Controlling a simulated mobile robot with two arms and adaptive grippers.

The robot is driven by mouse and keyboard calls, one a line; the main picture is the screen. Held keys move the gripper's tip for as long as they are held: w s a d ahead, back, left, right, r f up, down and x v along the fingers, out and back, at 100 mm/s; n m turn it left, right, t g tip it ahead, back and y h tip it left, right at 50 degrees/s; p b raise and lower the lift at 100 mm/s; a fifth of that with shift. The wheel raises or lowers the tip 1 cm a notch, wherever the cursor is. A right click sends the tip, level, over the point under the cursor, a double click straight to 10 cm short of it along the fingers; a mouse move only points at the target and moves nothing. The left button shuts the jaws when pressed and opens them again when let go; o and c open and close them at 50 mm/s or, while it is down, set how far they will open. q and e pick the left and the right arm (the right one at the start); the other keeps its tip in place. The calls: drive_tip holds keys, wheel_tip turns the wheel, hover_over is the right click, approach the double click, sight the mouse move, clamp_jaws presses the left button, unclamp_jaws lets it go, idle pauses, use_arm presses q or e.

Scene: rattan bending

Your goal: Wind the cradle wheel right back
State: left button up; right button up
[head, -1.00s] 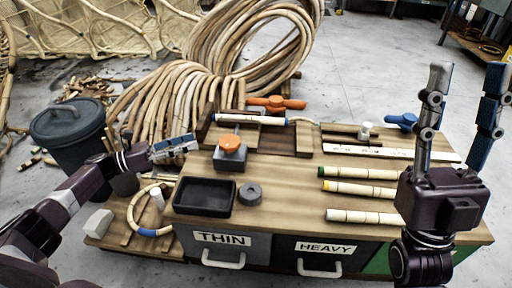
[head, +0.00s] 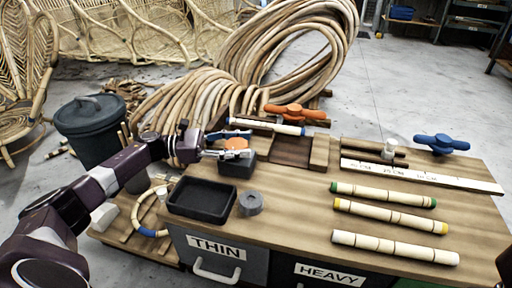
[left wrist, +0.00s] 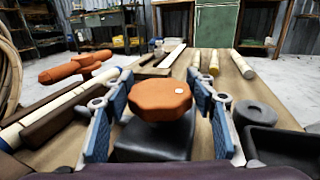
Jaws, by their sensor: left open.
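A pale cane with blue bands (head: 265,125) lies along the cradle's back. A round orange knob (left wrist: 160,98) sits on a dark block (head: 236,165). My left gripper (head: 240,144) is open, with its blue-padded fingers on either side of this knob. In the left wrist view gaps show between knob and pads. The head view partly hides the knob behind the gripper. My right gripper is out of view.
A black tray (head: 202,216) and grey ring (head: 250,204) lie in front of the block. A cane coil (head: 245,80) stands behind.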

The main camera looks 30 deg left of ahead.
use_arm(q)
drive_tip(key=shift+b+x, duration=0.4)
drive_tip(key=shift+x, duration=1.7)
drive_tip(key=shift+c, duration=0.4)
drive_tip(key=c, duration=1)
drive_tip(key=shift+c, duration=0.5)
